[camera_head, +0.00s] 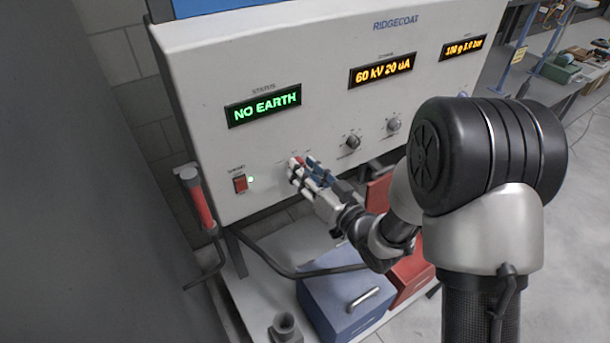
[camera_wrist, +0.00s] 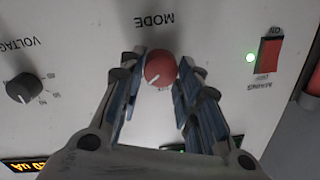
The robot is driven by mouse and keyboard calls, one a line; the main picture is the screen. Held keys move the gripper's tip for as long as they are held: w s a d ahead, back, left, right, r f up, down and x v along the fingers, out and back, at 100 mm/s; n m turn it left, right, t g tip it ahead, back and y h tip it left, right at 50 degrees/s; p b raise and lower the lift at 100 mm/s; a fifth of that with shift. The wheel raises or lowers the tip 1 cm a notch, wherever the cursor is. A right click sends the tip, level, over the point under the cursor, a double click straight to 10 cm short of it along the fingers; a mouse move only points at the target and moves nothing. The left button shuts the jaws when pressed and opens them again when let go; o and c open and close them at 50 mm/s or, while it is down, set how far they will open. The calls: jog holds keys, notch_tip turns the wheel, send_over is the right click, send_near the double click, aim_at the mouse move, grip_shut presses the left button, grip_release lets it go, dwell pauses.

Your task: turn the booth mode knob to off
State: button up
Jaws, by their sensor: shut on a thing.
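The red round mode knob (camera_wrist: 159,67) sits on the white booth panel below the word MODE, which appears upside down in the wrist view. Its white pointer mark points to the lower left there. My gripper (camera_wrist: 160,75) has its two blue-padded fingers on either side of the knob and is shut on it. In the head view my gripper (camera_head: 303,172) is against the lower part of the panel and hides most of the knob. The knob's position labels are mostly hidden or too small to read.
A red rocker switch (camera_head: 240,184) with a lit green lamp is left of my gripper. Two knobs (camera_head: 353,142) are to the right. The status display (camera_head: 263,106) reads NO EARTH. A red-handled hanging tool (camera_head: 199,198) is at the panel's left edge. A blue box (camera_head: 345,290) stands below.

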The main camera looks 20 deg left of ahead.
jog(key=n+b, duration=0.9)
jog(key=b, duration=0.4)
jog(key=shift+s+a+n+h, duration=0.1)
jog(key=shift+n+h, duration=0.2)
jog(key=shift+n, duration=0.1)
jog(key=shift+r+b, duration=0.1)
jog(key=shift+b, duration=0.3)
jog(key=o, duration=1.1)
